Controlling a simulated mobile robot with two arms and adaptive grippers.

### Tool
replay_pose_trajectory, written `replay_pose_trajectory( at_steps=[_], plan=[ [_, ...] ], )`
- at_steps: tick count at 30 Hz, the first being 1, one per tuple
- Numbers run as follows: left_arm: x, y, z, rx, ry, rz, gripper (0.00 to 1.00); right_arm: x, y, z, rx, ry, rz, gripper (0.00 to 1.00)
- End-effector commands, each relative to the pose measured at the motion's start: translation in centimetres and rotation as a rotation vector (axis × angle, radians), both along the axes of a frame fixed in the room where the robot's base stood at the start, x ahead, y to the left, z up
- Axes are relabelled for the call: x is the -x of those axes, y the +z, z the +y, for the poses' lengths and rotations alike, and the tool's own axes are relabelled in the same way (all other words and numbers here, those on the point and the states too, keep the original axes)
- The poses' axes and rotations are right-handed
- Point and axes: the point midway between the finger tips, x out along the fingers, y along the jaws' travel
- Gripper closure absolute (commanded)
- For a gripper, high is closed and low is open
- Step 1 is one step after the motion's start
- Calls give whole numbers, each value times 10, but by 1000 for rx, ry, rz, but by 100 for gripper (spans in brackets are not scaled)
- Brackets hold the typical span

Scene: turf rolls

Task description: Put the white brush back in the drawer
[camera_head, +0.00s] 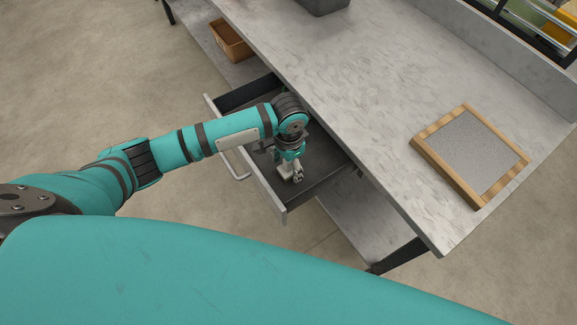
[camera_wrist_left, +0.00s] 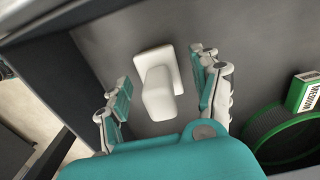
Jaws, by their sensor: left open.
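The white brush (camera_wrist_left: 161,98), a pale blocky piece with a flat square base, is in the drawer on its dark grey floor in the left wrist view. The drawer (camera_head: 330,160) stands pulled out under the worktop in the head view. My left gripper (camera_head: 294,172) points down into the drawer. In the left wrist view the fingers of my left gripper (camera_wrist_left: 163,84) are spread on either side of the brush, with gaps on both sides. The brush is hard to tell apart from the fingers in the head view. My right gripper is out of view.
A green-edged round item (camera_wrist_left: 285,135) with a white label lies right of the brush in the drawer. The worktop (camera_head: 345,85) holds a wood-framed grey block (camera_head: 465,150) and a dark grey bin (camera_head: 322,5). A brown box (camera_head: 230,40) sits on the lower shelf.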

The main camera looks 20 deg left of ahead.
Motion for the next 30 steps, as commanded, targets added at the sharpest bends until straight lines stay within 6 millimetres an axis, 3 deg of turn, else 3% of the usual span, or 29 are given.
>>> replay_pose_trajectory(
  at_steps=[6, 13, 18, 30],
  plan=[
    [-1, 50, 0, 2, 0, -5, 35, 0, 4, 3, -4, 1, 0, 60],
    [-1, 89, 0, 1, 0, -2, 35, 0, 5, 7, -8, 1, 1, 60],
    [0, 102, 0, 1, 1, 1, 35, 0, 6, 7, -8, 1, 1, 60],
    [0, 103, 0, 1, 1, 1, 35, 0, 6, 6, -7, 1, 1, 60]
  ],
)
